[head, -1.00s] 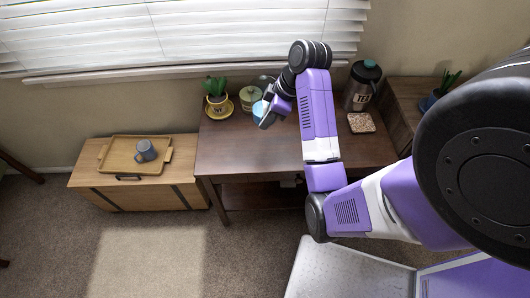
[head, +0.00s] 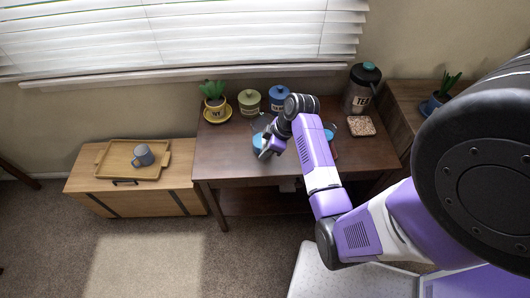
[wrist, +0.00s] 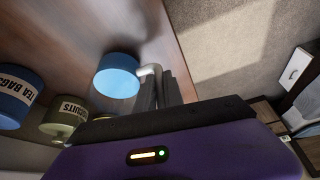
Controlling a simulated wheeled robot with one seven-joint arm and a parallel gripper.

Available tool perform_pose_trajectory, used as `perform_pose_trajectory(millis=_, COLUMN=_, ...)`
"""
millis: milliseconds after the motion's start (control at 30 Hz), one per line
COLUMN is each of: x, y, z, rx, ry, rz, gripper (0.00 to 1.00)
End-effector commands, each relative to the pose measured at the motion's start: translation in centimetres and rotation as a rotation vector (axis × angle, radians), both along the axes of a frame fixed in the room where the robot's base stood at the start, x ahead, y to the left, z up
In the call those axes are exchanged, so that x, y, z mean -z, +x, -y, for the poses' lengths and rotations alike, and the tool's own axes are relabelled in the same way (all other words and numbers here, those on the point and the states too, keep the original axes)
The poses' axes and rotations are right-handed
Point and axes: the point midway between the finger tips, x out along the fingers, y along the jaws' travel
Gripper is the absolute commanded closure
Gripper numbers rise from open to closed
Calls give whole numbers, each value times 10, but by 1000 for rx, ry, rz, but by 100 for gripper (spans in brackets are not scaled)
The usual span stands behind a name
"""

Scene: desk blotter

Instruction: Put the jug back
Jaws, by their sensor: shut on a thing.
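The jug (wrist: 117,76) shows in the wrist view as a light blue round shape with a grey handle. My gripper (wrist: 162,92) is shut on that handle. In the head view the jug is a small light blue patch (head: 258,141) beside my gripper (head: 267,150), over the left front part of the dark desk (head: 235,160). My gripper and wrist cover much of it. I cannot tell whether its base touches the desk.
A potted plant (head: 214,101), a green canister (head: 250,100) and a blue canister (head: 279,99) line the desk's back. A tea urn (head: 361,90) and patterned coaster (head: 361,126) stand right. A tray (head: 105,160) with a grey mug (head: 143,155) is on the left cabinet.

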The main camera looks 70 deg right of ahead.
Motion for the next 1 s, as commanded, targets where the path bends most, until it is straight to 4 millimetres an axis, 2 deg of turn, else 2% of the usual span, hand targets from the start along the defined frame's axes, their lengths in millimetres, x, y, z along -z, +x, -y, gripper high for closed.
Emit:
perform_pose_trajectory(millis=433, x=8, y=1, z=0, rx=0, ry=-2, rz=2, gripper=100)
perform_pose_trajectory(millis=467, x=9, y=0, z=0, rx=0, ry=-1, rz=0, gripper=86)
perform_pose_trajectory(millis=567, x=8, y=0, z=0, rx=0, ry=-1, rz=0, gripper=66)
perform_pose_trajectory(millis=867, x=8, y=0, z=0, rx=0, ry=-1, rz=0, gripper=66)
perform_pose_trajectory(millis=1000, x=0, y=-2, z=1, rx=1, ry=-2, rz=1, gripper=66)
